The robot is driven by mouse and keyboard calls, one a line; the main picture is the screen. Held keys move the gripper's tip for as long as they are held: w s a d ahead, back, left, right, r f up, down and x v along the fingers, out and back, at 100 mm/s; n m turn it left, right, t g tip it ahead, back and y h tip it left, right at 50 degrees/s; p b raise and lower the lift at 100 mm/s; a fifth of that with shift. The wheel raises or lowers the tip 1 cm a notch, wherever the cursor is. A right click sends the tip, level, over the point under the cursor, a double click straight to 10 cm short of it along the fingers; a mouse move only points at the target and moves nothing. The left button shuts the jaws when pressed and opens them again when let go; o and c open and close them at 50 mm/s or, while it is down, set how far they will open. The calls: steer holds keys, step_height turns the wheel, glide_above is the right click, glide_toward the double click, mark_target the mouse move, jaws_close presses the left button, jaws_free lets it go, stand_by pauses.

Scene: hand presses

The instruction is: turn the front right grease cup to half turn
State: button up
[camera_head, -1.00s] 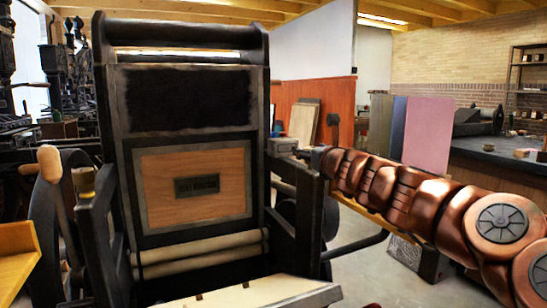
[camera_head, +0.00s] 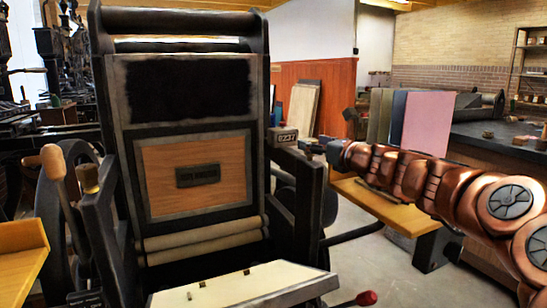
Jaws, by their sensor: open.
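The hand press (camera_head: 118,150) stands in front of me, with a dark frame and a wood panel. My copper arm reaches in from the right, and my gripper (camera_head: 325,149), small and dark at its end, is at the press's right side post (camera_head: 309,205). The gripper is open, with nothing seen in it; whether it touches anything I cannot tell. I cannot make out the front right grease cup; it may be hidden by the gripper or post. A small brass-coloured cup (camera_head: 88,178) sits on the left post.
A numbered counter (camera_head: 285,137) sits just left of my gripper. A red-knobbed lever (camera_head: 366,298) sticks out at the lower right of the pale board (camera_head: 235,287). A wood-handled lever (camera_head: 53,162) stands at left. A yellow bench (camera_head: 400,212) lies below my arm.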

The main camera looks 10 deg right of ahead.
steer(key=p+v, duration=0.1)
steer(key=v, duration=0.5)
steer(key=s+a+r+n+g+y+p, duration=0.1)
steer(key=s+a+n+g+y+p, duration=0.1)
steer(key=s+a+n+g+p, duration=0.4)
steer(key=shift+s+a+n+y+p, duration=0.4)
steer(key=shift+s+a+n, duration=2.75)
steer(key=shift+a, duration=1.65)
steer(key=shift+w+r+n, duration=0.1)
steer(key=shift+w+n, duration=0.15)
